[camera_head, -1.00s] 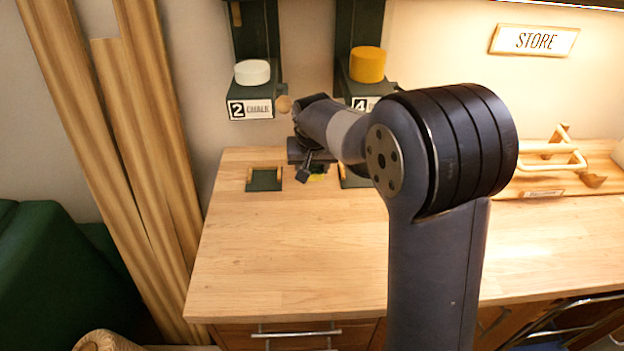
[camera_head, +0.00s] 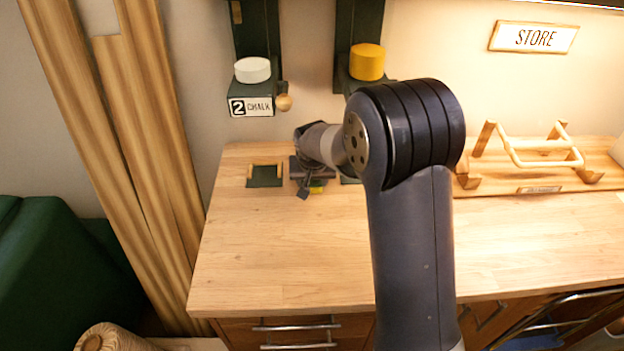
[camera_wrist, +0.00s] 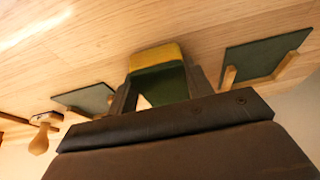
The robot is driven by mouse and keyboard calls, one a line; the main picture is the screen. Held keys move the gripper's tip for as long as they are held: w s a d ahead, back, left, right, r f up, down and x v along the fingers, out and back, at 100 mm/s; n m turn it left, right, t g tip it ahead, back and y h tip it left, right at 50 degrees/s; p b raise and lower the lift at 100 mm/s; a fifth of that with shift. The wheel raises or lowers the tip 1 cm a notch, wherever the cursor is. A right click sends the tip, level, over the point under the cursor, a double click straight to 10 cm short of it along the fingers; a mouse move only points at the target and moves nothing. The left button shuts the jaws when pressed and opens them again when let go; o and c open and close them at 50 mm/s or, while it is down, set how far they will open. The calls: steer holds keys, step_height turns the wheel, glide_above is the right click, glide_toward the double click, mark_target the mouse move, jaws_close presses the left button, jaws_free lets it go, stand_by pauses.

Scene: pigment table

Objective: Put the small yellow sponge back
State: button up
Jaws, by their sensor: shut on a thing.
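The small yellow sponge (camera_wrist: 155,58) has a yellow part and a green part. It sits between the two fingers of my gripper (camera_wrist: 160,84) in the wrist view, and the gripper is shut on it. My arm hides part of that area. I cannot tell whether the sponge touches the tabletop.
Wall stands hold a white cylinder (camera_head: 252,70) and a yellow one (camera_head: 367,62). A wooden rack (camera_head: 535,155) stands right, below the STORE sign (camera_head: 533,38). The table front is clear.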

steer(key=o, duration=0.9)
steer(key=shift+f, duration=0.15)
steer(key=shift+o, duration=0.2)
